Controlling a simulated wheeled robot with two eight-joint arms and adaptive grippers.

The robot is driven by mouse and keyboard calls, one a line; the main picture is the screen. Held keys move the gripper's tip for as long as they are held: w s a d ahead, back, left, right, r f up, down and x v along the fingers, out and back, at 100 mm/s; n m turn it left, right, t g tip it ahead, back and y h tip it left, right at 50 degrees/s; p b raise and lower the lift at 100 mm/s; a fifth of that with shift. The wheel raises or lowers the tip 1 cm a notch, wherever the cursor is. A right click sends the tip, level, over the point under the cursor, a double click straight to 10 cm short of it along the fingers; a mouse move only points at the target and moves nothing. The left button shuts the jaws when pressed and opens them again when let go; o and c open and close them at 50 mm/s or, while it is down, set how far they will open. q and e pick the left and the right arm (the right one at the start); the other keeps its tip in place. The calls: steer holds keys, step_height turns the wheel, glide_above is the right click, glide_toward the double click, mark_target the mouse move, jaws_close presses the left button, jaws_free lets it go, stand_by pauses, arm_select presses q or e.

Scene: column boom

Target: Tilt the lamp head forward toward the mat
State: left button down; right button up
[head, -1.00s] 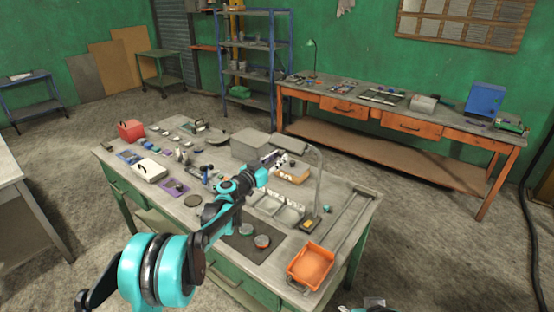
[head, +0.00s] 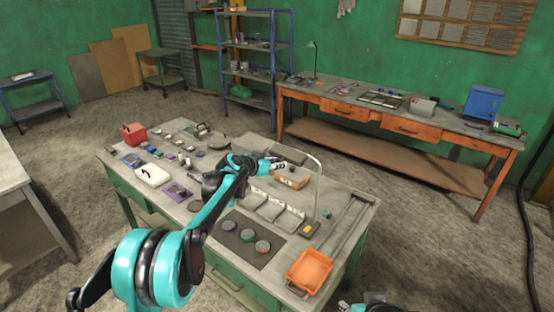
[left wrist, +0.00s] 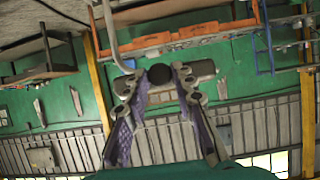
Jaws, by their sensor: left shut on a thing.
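The desk lamp has a small base (head: 308,229) on the right part of the green workbench and a thin curved neck (head: 319,180). Its grey bar-shaped head with a dark round knob (left wrist: 160,75) sits between my left gripper's fingers in the left wrist view. My left gripper (head: 274,163) is shut on the lamp head, above the back of the bench. The dark mat (head: 272,237) lies flat at the bench's front, with several round pieces on it. Teal and grey parts of my right arm (head: 372,302) show at the bottom edge; its jaws are not clear.
Pale trays (head: 270,208) stand between the mat and the lamp. An orange tray (head: 309,269) is at the bench's right front corner. A red box (head: 133,133), a white case (head: 152,174) and small parts crowd the left side. An orange workbench (head: 390,155) stands behind.

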mark_target(283, 158)
arm_select(q)
steer(key=r+g+y+p, duration=0.1)
steer(key=p, duration=0.1)
steer(key=r+g+y+p, duration=0.1)
steer(key=g+p, duration=0.1)
steer(key=p, duration=0.1)
steer(key=r+g+y+p, duration=0.1)
steer(key=r+p, duration=0.1)
steer(key=p, duration=0.1)
steer(key=shift+w+d+g, duration=0.25)
steer(key=shift+w+g, duration=0.05)
steer(key=shift+w, duration=0.1)
steer(key=shift+w+d+g+y+p, duration=0.15)
steer(key=shift+g+y+p, duration=0.4)
steer(key=shift+p, duration=0.9)
steer(key=c, duration=1.3)
jaws_free()
steer(key=v, duration=1.2)
